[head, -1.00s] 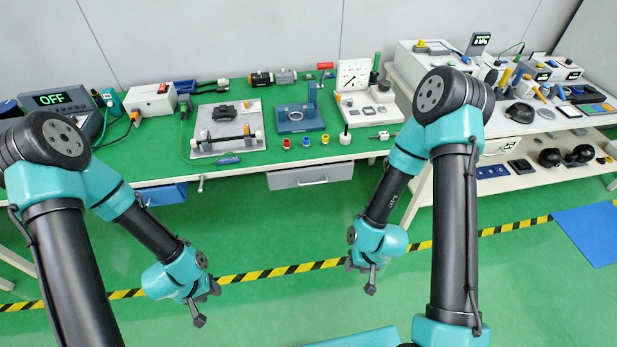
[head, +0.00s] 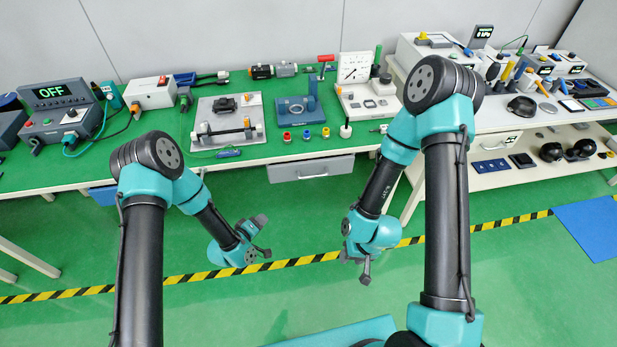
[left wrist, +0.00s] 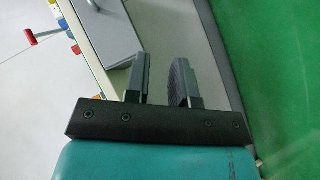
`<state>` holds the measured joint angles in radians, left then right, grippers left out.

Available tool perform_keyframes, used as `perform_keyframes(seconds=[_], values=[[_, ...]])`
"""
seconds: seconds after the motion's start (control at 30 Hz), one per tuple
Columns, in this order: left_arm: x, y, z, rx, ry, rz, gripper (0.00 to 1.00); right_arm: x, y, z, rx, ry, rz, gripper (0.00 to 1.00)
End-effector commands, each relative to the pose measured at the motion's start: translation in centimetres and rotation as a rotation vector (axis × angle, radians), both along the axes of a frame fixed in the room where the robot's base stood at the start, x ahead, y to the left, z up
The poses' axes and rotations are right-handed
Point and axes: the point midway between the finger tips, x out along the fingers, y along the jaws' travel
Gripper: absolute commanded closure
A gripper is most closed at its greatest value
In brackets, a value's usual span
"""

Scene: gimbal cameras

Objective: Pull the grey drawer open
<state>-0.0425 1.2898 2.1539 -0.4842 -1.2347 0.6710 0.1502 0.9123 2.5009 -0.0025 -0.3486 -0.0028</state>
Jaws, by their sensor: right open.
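The grey drawer (head: 290,173) hangs under the front edge of the green-topped bench in the head view. Its front looks flush with the bench, and a bar handle (head: 313,176) runs across it. My left gripper (head: 264,237) is in front of and below the drawer, a little to its left, touching nothing. In the left wrist view its two fingers (left wrist: 161,77) stand apart and empty, with a grey panel that looks like the drawer front (left wrist: 108,38) beyond them. My right gripper (head: 362,266) is open and empty, low and to the right of the drawer.
A blue drawer (head: 103,195) is under the bench at left. The bench top (head: 240,170) holds a metal plate (head: 228,141), a blue fixture (head: 300,110) and small coloured rings. A white shelf unit (head: 520,160) stands at right. The floor before the drawer is clear.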

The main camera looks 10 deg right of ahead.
Motion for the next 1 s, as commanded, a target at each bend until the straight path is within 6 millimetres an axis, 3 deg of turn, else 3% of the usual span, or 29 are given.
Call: perform_keyframes(seconds=[0.1, 0.3, 0.77, 1.0], values=[[1.0, -4.7, 0.5, -0.214, -0.074, -0.017, 0.77, 0.0, 0.0, 0.0, 0.000, 0.000, 0.000, 0.57], [1.2, -9.2, 1.7, -0.499, -0.130, -0.061, 0.77, 0.0, 0.0, 0.0, 0.000, 0.000, 0.000, 0.57], [1.1, -10.1, 2.2, -0.566, -0.138, -0.072, 0.77, 0.0, 0.0, 0.0, 0.000, 0.000, 0.000, 0.57], [2.2, -11.3, 2.4, -0.564, -0.140, -0.073, 0.77, 0.0, 0.0, 0.0, 0.000, 0.000, 0.000, 0.57]])
